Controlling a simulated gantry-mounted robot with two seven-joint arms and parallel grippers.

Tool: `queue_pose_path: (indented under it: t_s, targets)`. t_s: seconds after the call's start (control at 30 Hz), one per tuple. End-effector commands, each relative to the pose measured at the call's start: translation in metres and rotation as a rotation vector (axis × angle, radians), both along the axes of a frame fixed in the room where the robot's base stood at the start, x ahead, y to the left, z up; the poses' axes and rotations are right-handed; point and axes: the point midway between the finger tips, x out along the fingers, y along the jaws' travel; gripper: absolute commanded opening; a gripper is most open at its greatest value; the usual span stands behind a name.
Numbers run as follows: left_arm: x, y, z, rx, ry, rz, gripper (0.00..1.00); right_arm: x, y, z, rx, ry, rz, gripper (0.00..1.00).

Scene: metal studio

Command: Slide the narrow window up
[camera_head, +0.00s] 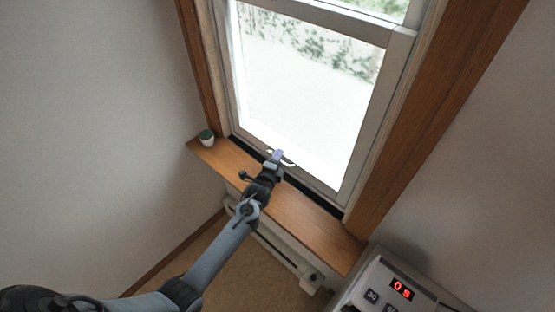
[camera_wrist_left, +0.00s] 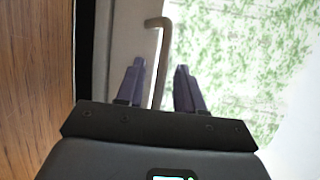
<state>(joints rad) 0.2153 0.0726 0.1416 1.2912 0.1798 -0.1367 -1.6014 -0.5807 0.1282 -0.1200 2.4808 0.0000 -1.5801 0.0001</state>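The narrow window (camera_head: 318,92) has a white frame and fills the upper middle of the head view. Its lower sash shows a dark gap along the sill. A pale bent handle (camera_wrist_left: 157,62) is on the sash's bottom rail (camera_wrist_left: 124,40) in the left wrist view. My left gripper (camera_head: 277,156) is at that bottom rail in the head view. In the wrist view its two purple fingers (camera_wrist_left: 158,80) are apart, with the handle's lower part between them. I see no clear contact between fingers and handle. My right gripper is not in view.
A wooden sill (camera_head: 300,215) runs under the window. A small potted plant (camera_head: 207,137) stands at its left end. A white radiator (camera_head: 285,250) is below. A device with a red display (camera_head: 401,289) is at the lower right.

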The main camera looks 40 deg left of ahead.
Motion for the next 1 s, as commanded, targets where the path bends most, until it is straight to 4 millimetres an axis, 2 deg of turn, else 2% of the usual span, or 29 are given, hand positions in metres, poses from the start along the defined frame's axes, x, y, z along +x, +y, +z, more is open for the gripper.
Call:
queue_pose_path:
  t_s: [0.33,0.5,0.6,1.0]
  targets:
    - [0.0029,0.0012,-0.0001,0.0,0.0,0.0,0.37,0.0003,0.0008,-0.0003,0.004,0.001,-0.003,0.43]
    - [0.0027,0.0011,-0.0001,0.0,0.0,0.0,0.11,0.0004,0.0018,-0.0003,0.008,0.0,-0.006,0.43]
    - [0.0027,0.001,-0.0001,0.0,0.0,0.0,0.0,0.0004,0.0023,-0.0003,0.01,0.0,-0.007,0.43]
    - [0.0047,-0.0019,0.0054,0.0,-0.002,-0.005,0.0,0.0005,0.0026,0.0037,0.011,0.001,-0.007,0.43]
